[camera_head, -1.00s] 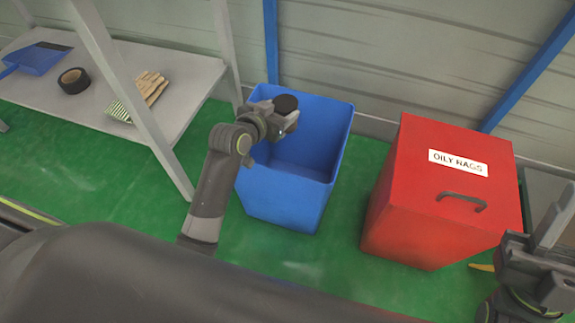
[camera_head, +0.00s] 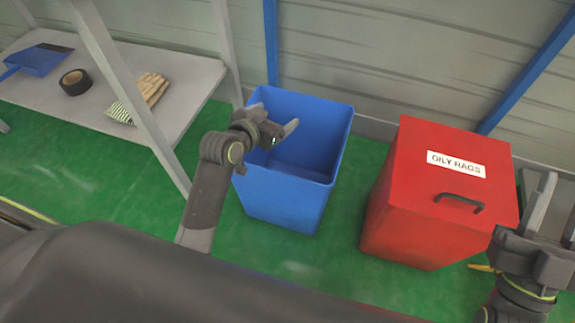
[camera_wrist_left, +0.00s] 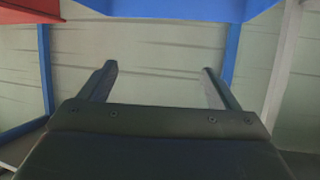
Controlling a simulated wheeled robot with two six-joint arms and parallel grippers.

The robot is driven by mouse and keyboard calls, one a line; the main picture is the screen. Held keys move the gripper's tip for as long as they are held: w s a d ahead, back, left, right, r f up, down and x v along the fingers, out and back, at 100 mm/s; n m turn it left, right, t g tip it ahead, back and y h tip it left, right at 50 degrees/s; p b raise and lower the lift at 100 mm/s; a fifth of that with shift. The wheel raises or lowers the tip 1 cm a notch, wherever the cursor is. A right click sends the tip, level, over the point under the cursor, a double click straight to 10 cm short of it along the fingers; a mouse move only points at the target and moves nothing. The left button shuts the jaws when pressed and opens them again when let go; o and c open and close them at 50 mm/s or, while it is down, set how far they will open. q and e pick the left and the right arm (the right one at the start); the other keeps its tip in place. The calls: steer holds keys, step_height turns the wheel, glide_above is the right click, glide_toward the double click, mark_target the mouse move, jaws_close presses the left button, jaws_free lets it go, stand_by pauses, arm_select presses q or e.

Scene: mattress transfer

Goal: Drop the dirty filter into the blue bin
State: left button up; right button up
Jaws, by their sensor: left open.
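The blue bin (camera_head: 282,202) stands upright and open-topped on the green floor in the head view. My left gripper (camera_head: 277,121) is over the bin's left rim with its fingers spread and nothing between them. The left wrist view also shows its two fingers (camera_wrist_left: 160,85) wide apart and empty, with part of the blue bin (camera_wrist_left: 170,8) at the top edge. The dirty filter is not seen in either view now; the bin's floor is partly hidden by its walls and my gripper. My right gripper (camera_head: 555,212) is at the right edge, fingers apart and empty.
A red lidded box (camera_head: 430,205) labelled OILY RAGS stands right of the bin. A grey shelf (camera_head: 180,85) at left holds a blue dustpan (camera_head: 38,60), black tape (camera_head: 75,82) and gloves (camera_head: 145,92). Green floor lies clear between bin and red box.

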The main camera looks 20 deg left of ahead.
steer(key=w+d+f+m+g+h+p, duration=0.2)
steer(key=w+f+m+g, duration=0.15)
steer(key=f+g, duration=0.7)
arm_select(q)
steer(key=p+v, duration=0.1)
steer(key=v, duration=1.3)
steer(key=shift+s+r+p, duration=0.15)
steer(key=shift+s+p, duration=0.05)
steer(key=shift+p, duration=0.2)
arm_select(e)
steer(key=s+f+g, duration=0.3)
steer(key=f, duration=0.3)
steer(key=s+a+f+g+y, duration=0.1)
steer(key=s+f+g, duration=0.1)
steer(key=f, duration=0.5)
steer(key=shift+s+a+f+g+y, duration=0.3)
steer(key=shift+s+g, duration=0.1)
steer(key=shift+g, duration=0.25)
